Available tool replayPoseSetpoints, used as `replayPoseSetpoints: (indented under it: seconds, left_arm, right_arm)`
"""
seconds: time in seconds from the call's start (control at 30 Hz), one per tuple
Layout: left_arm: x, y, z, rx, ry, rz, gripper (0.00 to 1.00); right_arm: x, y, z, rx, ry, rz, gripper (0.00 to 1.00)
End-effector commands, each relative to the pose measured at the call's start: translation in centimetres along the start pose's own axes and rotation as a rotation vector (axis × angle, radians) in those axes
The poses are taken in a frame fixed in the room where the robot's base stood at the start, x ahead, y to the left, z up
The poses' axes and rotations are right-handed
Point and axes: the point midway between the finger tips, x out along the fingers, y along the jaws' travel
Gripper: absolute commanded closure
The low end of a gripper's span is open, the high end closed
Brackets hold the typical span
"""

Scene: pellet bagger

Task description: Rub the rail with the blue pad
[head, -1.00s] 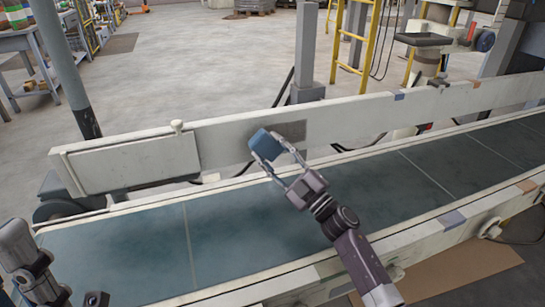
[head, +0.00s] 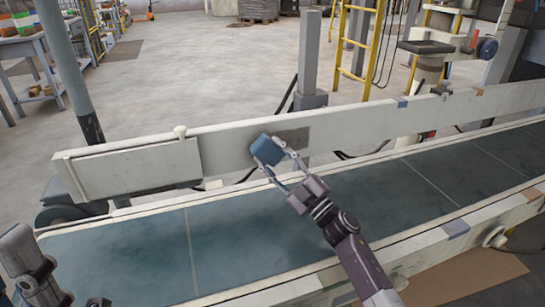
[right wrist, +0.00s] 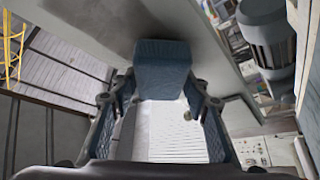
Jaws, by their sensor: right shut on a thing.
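The blue pad (head: 266,151) is held between the fingertips of my right gripper (head: 278,166), at the inner face of the far pale rail (head: 350,123). A dark smudge (head: 294,137) on the rail lies just right of the pad, and the pad seems to cover its left end. In the right wrist view, the pad (right wrist: 163,68) sits upright between the fingers, close against the rail face (right wrist: 100,30); I cannot tell if it touches. Of my left arm, only grey and dark parts show at the lower left; its fingers cannot be made out.
A blue-green conveyor belt (head: 130,250) runs below the rail. A pale panel (head: 135,165) with a knob is on the rail's left part. A grey post (head: 310,60) and yellow ladder (head: 356,40) stand behind. The belt is bare.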

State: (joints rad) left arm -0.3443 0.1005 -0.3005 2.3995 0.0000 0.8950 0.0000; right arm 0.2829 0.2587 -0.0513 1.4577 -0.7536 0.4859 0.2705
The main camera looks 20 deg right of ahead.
Motion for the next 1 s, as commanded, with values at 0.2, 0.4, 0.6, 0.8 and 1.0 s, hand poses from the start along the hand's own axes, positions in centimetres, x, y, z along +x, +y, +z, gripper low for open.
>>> replayPoseSetpoints:
  seconds: [0.2, 0.4, 0.6, 0.8, 1.0]
  left_arm:
    - [0.2, 0.0, -0.1, 0.001, 0.012, 0.005, 0.68]
    - [0.1, 0.0, 0.0, 0.002, 0.009, 0.005, 0.68]
    - [0.1, 0.0, 0.0, 0.002, 0.011, 0.004, 0.68]
    - [0.3, 0.0, -0.1, 0.003, 0.017, 0.004, 0.68]
    - [0.3, 0.0, -0.2, 0.002, 0.021, 0.004, 0.68]
  right_arm:
    - [0.4, 0.0, 0.3, 0.0, 0.0, 0.0, 0.77]
    - [0.7, 0.0, 0.5, 0.0, 0.0, 0.001, 0.77]
    - [1.0, 0.0, 0.7, 0.0, 0.0, 0.001, 0.77]
    - [0.8, 0.4, 1.0, -0.001, -0.002, 0.0, 0.77]
    - [0.0, 1.6, 1.9, -0.001, -0.001, 0.0, 0.77]
